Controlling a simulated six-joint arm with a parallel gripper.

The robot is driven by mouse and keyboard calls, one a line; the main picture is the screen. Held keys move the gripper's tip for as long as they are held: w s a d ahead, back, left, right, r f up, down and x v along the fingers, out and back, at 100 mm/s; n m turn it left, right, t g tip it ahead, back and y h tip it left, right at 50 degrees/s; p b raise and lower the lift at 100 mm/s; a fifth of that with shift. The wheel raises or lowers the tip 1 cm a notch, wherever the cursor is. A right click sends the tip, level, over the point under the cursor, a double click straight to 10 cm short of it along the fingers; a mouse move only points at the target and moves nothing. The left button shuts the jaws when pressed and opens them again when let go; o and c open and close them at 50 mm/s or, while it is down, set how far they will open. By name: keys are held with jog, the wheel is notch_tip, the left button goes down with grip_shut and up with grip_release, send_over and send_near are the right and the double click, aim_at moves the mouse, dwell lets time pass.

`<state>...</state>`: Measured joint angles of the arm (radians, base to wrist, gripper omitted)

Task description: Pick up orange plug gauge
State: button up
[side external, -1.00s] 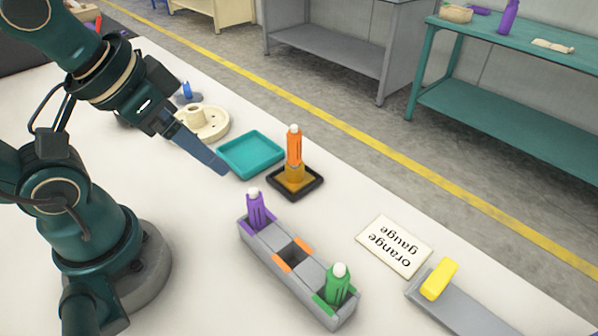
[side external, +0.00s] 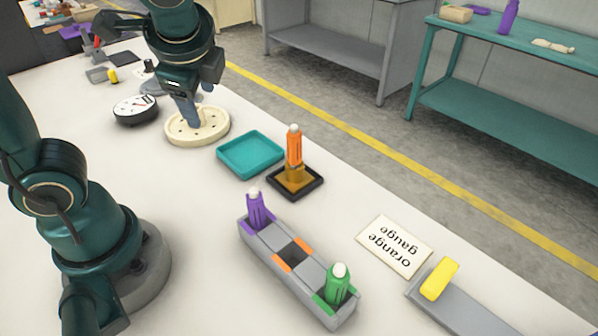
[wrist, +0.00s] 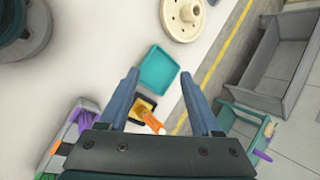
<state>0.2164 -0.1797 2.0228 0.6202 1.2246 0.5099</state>
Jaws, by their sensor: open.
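The orange plug gauge (side external: 294,148) stands upright with a white tip in a brown holder on a black square base (side external: 296,186) on the white table. My gripper (side external: 193,118) is left of it and farther back, above or in front of a cream round flange (side external: 215,126). In the wrist view the orange gauge (wrist: 152,121) shows between the two spread fingers of my gripper (wrist: 161,85), apart from both. The jaws hold nothing. A grey rack (side external: 318,280) holds a purple gauge (side external: 256,209) and a green gauge (side external: 338,285), with an empty orange-marked slot between them.
A teal tray (side external: 250,153) lies left of the orange gauge. A card reading "orange gauge" (side external: 394,246) and a yellow block (side external: 439,279) on a grey bar lie to the right. A round dial (side external: 135,109) stands at the back left. White table between rack and tray is clear.

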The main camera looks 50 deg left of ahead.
aim_at(296, 144)
jog(key=w+d+f+m+t+y, duration=0.1)
jog(key=w+d+f+m+y, duration=0.1)
jog(key=w+d+f+m, duration=0.1)
jog(key=w+d+f+m+t+y, duration=0.1)
jog(key=w+d+f+m, duration=0.1)
jog(key=m, duration=0.4)
jog(key=w+d+f+m+t+y, duration=0.1)
jog(key=w+d+f+m+y, duration=0.1)
jog(key=w, duration=0.4)
jog(key=shift+w+d+f+m+t+y, duration=0.1)
jog(key=shift+d+f+m+t+y, duration=0.1)
jog(key=shift+d+f+m, duration=0.35)
jog(key=shift+w+d+f+m+t+y, duration=0.1)
jog(key=shift+d+f+m+t, duration=0.15)
jog(key=shift+f+m, duration=0.5)
jog(key=shift+x, duration=2.4)
grip_shut()
